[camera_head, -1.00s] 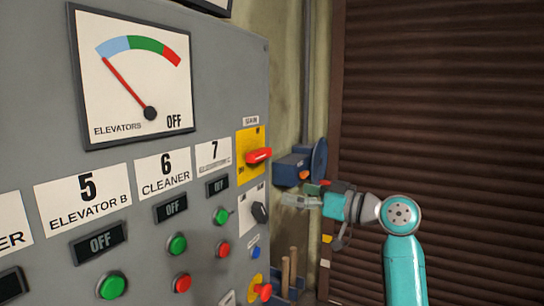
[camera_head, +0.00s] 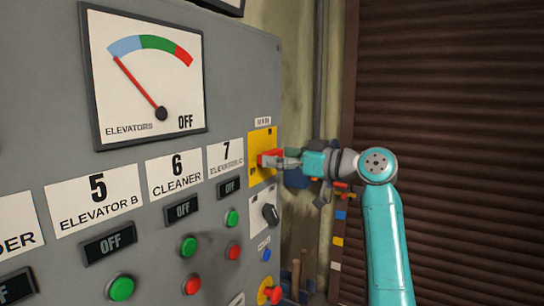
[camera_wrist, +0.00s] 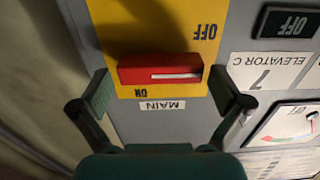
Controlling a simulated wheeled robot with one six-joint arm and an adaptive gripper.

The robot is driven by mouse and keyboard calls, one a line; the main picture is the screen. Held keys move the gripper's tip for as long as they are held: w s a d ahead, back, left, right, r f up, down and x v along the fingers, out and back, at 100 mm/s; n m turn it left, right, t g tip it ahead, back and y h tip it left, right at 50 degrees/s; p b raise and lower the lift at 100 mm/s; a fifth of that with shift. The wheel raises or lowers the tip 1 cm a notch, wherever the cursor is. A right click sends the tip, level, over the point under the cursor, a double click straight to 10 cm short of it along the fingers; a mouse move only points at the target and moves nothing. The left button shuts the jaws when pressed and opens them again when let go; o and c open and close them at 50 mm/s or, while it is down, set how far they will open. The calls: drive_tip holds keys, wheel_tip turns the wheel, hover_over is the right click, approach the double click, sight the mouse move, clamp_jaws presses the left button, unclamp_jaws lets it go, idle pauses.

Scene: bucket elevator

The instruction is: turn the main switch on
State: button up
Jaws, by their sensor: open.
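The main switch is a red handle (camera_head: 268,156) on a yellow plate (camera_head: 262,141) at the panel's right edge. In the wrist view, upside down, the red handle (camera_wrist: 160,70) lies horizontal on the yellow plate (camera_wrist: 150,25). The OFF mark (camera_wrist: 205,32) is at upper right and the ON mark is just below the handle, above the MAIN label (camera_wrist: 163,105). My gripper (camera_head: 284,162) is at the handle. In the wrist view my gripper (camera_wrist: 163,92) is open, one finger near each end of the handle. I cannot tell whether they touch it.
The grey panel (camera_head: 60,140) carries an ELEVATORS gauge (camera_head: 150,75), a black knob (camera_head: 270,213), several green and red buttons, and a lower red knob on yellow (camera_head: 271,293). The gauge reads OFF. A brown shutter (camera_head: 450,80) stands at the right.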

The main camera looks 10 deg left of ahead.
drive_tip(key=shift+x, duration=0.95)
drive_tip(key=c, duration=0.9)
